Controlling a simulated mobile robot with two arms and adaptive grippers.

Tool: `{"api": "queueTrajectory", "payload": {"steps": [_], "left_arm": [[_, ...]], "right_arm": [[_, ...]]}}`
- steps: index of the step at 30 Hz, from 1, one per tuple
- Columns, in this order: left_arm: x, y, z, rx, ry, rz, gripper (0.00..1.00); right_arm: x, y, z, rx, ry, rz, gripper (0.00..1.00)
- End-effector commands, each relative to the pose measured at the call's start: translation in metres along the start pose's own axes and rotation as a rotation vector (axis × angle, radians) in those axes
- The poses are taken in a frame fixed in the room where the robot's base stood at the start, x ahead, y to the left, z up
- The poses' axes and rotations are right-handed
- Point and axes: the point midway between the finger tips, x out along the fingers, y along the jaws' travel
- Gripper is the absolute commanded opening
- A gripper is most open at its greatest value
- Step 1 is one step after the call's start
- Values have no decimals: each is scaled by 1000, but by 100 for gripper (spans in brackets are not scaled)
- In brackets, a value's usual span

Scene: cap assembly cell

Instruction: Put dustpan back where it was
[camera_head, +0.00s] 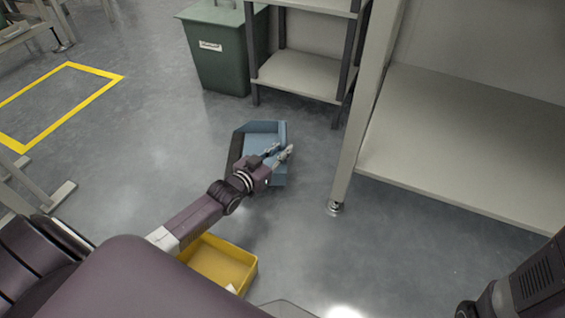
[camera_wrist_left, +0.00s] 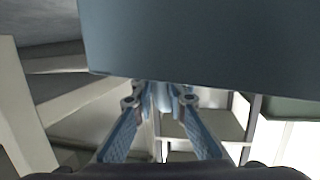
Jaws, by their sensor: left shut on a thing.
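The blue dustpan (camera_head: 262,130) is in the middle of the head view, in front of the shelf rack, with its tray partly covered by my left gripper. My left gripper (camera_head: 279,152) is shut on the dustpan. The gripped part is hidden in the head view. In the left wrist view the dustpan (camera_wrist_left: 200,40) fills the top as a broad blue-grey surface, just beyond the fingers (camera_wrist_left: 160,105). I cannot tell whether the dustpan touches the floor. My right gripper is not in view.
A green bin (camera_head: 220,70) stands at the back, beside a shelf rack (camera_head: 298,75). A large pale shelf unit (camera_head: 455,140) with a leg on the floor is at right. A yellow box (camera_head: 220,265) is near my base. Open floor lies left, with yellow marking (camera_head: 100,73).

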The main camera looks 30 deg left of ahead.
Motion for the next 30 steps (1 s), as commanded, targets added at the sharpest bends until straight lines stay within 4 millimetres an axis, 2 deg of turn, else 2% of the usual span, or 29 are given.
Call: {"api": "queueTrajectory", "payload": {"steps": [10, 22, 23, 24, 27, 30], "left_arm": [[8, 0, 39, 1, 4, 1, 0], [8, 0, 41, 1, 3, 0, 0], [8, 0, 44, -1, -1, 0, 14], [8, 0, 43, -1, -1, 0, 18], [8, 0, 43, -1, -1, 0, 29], [8, 0, 43, -1, -1, 0, 30]], "right_arm": [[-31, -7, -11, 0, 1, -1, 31], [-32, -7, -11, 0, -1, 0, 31], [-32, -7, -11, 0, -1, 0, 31], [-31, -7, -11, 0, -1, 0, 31], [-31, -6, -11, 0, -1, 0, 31], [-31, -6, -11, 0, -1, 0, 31]]}}
